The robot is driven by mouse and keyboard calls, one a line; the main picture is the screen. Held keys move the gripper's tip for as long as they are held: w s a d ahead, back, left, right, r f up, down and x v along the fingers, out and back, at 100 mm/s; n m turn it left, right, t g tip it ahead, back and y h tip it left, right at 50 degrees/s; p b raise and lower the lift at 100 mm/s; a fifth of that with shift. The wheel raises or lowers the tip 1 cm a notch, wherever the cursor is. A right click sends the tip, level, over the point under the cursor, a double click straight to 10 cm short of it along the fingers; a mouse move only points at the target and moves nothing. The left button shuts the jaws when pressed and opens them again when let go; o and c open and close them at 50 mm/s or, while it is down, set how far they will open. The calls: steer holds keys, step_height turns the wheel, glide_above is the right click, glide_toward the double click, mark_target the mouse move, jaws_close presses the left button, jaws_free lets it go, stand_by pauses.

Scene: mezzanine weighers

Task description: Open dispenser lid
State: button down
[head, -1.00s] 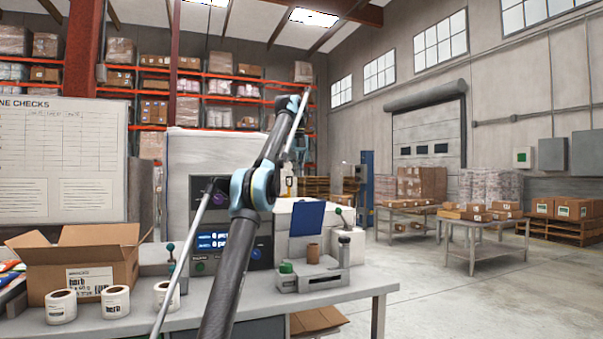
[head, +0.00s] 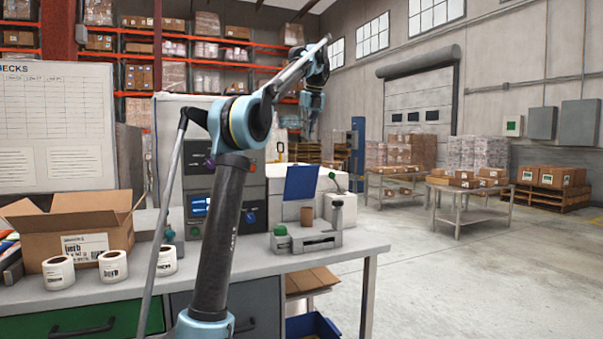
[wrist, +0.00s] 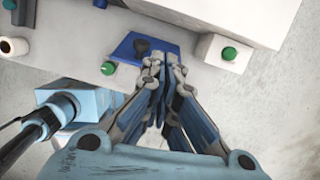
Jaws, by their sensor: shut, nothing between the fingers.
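A white and grey unit (head: 335,211) stands at the right end of the bench, with a tilted blue panel (head: 301,182), a brown cup-like cylinder and a green knob (head: 281,231). I cannot tell for sure which part is the dispenser lid. My gripper (head: 307,137) hangs pointing down behind and above the unit in the head view, small and partly blurred. In the wrist view my gripper (wrist: 164,72) is shut and empty, its tips overlapping the edge of a blue panel (wrist: 127,45) with a dark round knob (wrist: 142,46). Contact cannot be told.
An open cardboard box (head: 75,235) and several white label rolls (head: 113,265) stand on the left of the bench (head: 345,251). A control panel with a blue screen is partly behind my arm. Side tables with cartons stand at right; the floor (head: 455,285) between is clear.

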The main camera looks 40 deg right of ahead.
steer(key=s+a+f+m+t+h, duration=0.1)
steer(key=s+a+f+t, duration=0.1)
steer(key=s+a+f, duration=0.3)
steer(key=s+a+f+t+h, duration=0.1)
steer(key=s+a+f+t, duration=0.15)
steer(key=s, duration=0.55)
glide_toward(300, 181)
steer(key=shift+w+a+f+g, duration=0.1)
steer(key=shift+w+f+g, duration=0.15)
steer(key=shift+f, duration=0.45)
steer(key=shift+w+a+f+g, duration=0.1)
steer(key=shift+w+f, duration=0.1)
steer(key=shift+f, duration=0.55)
steer(key=shift+d, duration=0.1)
